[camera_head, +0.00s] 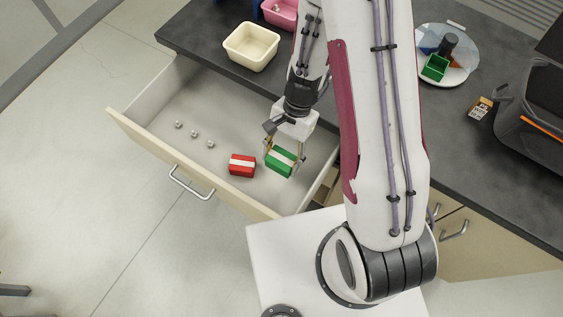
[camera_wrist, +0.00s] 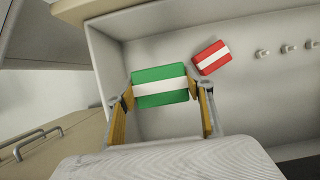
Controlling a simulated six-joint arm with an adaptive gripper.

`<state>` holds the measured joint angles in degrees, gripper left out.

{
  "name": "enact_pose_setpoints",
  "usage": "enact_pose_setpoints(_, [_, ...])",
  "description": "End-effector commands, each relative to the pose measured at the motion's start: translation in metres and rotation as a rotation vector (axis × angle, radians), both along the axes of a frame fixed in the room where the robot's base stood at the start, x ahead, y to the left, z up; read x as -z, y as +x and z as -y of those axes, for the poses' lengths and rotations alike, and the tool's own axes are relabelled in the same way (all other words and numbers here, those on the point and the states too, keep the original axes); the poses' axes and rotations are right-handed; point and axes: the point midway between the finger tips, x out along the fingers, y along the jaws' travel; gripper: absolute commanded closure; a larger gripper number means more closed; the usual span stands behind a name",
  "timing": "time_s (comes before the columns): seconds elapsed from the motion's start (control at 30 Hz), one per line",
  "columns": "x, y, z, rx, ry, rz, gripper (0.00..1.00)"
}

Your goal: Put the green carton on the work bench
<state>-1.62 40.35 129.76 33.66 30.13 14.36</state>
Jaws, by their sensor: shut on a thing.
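The green carton (camera_head: 280,162) with a white band is between the fingers of my gripper (camera_head: 284,150), over the open drawer. In the wrist view the green carton (camera_wrist: 160,87) sits between the two yellow-padded fingertips of my gripper (camera_wrist: 162,92), which are shut on it. I cannot tell whether it touches the drawer floor. The dark work bench (camera_head: 215,75) runs behind the drawer and off to the right. My arm hides part of the bench.
A red carton (camera_head: 242,166) lies in the drawer (camera_head: 160,130) just left of the green one. Several small knobs (camera_head: 195,134) lie farther left. On the bench are a cream bin (camera_head: 251,46), a pink bin (camera_head: 281,10), a round tray (camera_head: 462,75) and a black-orange case (camera_head: 535,115).

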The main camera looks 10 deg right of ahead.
Motion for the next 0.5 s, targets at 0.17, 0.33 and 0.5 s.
enact_pose_setpoints(0.17, [-0.026,0.001,0.0,0.0,0.0,0.004,0.74])
enact_pose_setpoints(0.33, [-0.049,0.0,0.0,0.0,-0.001,0.004,0.74])
enact_pose_setpoints(0.5, [-0.073,0.001,0.0,0.0,0.0,0.004,0.74])
